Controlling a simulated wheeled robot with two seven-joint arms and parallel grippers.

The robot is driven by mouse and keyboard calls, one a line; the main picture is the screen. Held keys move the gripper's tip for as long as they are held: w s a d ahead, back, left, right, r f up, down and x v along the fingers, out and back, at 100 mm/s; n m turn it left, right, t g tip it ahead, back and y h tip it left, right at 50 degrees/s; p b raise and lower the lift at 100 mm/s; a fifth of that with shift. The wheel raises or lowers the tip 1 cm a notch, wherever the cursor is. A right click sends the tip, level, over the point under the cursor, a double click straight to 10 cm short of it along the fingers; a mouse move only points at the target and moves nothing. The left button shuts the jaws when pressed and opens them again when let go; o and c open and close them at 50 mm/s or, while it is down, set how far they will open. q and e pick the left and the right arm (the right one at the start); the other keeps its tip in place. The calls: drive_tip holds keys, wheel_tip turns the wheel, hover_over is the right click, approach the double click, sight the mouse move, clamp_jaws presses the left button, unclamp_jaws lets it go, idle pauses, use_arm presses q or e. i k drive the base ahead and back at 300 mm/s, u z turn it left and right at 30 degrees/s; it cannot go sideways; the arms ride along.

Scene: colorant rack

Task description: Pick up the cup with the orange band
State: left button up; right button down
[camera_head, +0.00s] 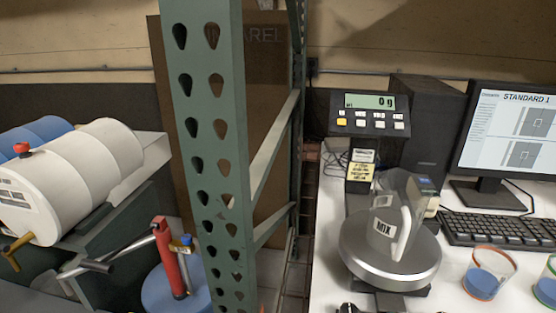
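The cup with the orange band (483,284) stands upright on the white table at the lower right. It is clear, with an orange band round its rim and blue material inside. A similar cup with a green band (545,290) stands to its right, cut off by the picture edge. I cannot make out either of my grippers. A small dark part shows at the bottom edge below the scale, too cropped to identify.
A round silver scale (350,262) holds a clear container labelled MIX (385,226), left of the cups. Its display (370,102) reads 0 g. A keyboard (500,230) and monitor (512,130) stand behind the cups. A green rack post (210,150) rises left of the table.

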sight(491, 266)
drive_tip(key=z, duration=1.65)
